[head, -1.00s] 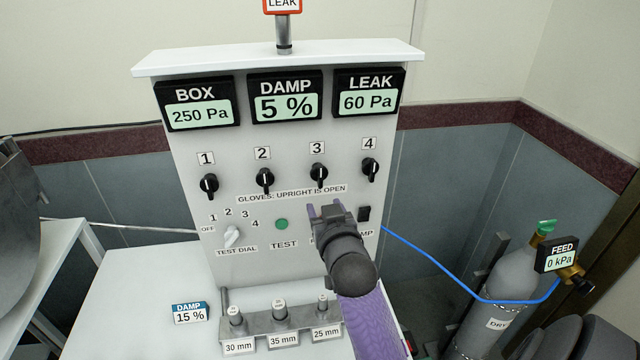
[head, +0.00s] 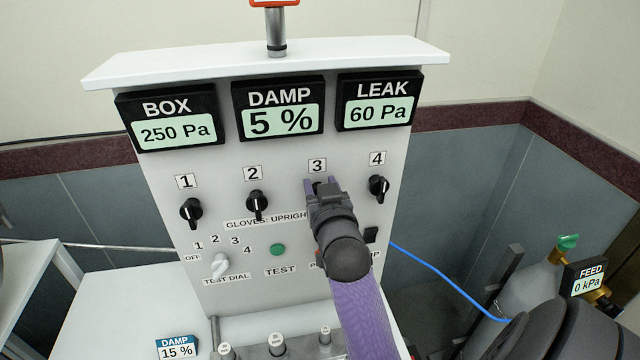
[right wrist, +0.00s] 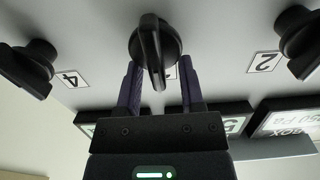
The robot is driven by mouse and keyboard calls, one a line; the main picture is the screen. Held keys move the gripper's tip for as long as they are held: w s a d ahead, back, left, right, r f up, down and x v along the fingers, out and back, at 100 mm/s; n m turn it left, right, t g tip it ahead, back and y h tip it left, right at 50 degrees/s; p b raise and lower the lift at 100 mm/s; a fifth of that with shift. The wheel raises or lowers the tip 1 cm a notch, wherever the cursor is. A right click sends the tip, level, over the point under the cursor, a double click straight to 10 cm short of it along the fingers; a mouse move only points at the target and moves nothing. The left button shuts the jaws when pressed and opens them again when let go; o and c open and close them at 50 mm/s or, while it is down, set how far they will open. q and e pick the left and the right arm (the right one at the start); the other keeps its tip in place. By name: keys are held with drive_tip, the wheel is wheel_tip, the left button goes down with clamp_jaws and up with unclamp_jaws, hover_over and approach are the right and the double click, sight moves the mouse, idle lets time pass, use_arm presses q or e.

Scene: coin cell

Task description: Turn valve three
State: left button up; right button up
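Valve three is a black knob on the white panel (head: 180,260), below its "3" label. In the head view my right gripper (head: 322,188) covers most of it. In the right wrist view the knob (right wrist: 154,45) sits ahead of the fingertips, its raised grip upright in the picture. My right gripper (right wrist: 160,80) is open, one finger to each side of the lower part of the grip; I cannot tell whether they touch it. Valves one (head: 191,211), two (head: 257,203) and four (head: 379,187) show beside it. My left gripper is not in view.
Displays for box (head: 168,133), damp (head: 279,121) and leak (head: 378,115) are above the valves. A white test dial (head: 219,266) and green test button (head: 278,251) are lower down. A blue hose (head: 440,275) runs right to a gas cylinder (head: 530,285).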

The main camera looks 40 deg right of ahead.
drive_tip(key=shift+f, duration=0.1)
clamp_jaws()
drive_tip(key=n+p, duration=0.1)
drive_tip(key=n, duration=0.1)
drive_tip(key=shift+w+a+f+n+p, duration=0.1)
drive_tip(key=shift+a+n+p, duration=0.2)
drive_tip(key=shift+n+p, duration=0.1)
drive_tip(key=shift+w+a+f+n+p, duration=0.15)
drive_tip(key=shift+a+f+n+p, duration=0.2)
drive_tip(key=shift+n, duration=2.15)
drive_tip(key=shift+w+a+f+n+p, duration=0.15)
drive_tip(key=shift+f+n, duration=0.3)
drive_tip(key=shift+n, duration=2.05)
drive_tip(key=shift+w+a+f+n+p, duration=0.1)
drive_tip(key=shift+w+a+f+n, duration=0.25)
drive_tip(key=shift+n, duration=2.15)
drive_tip(key=shift+s+d, duration=0.1)
drive_tip(key=shift+s, duration=0.05)
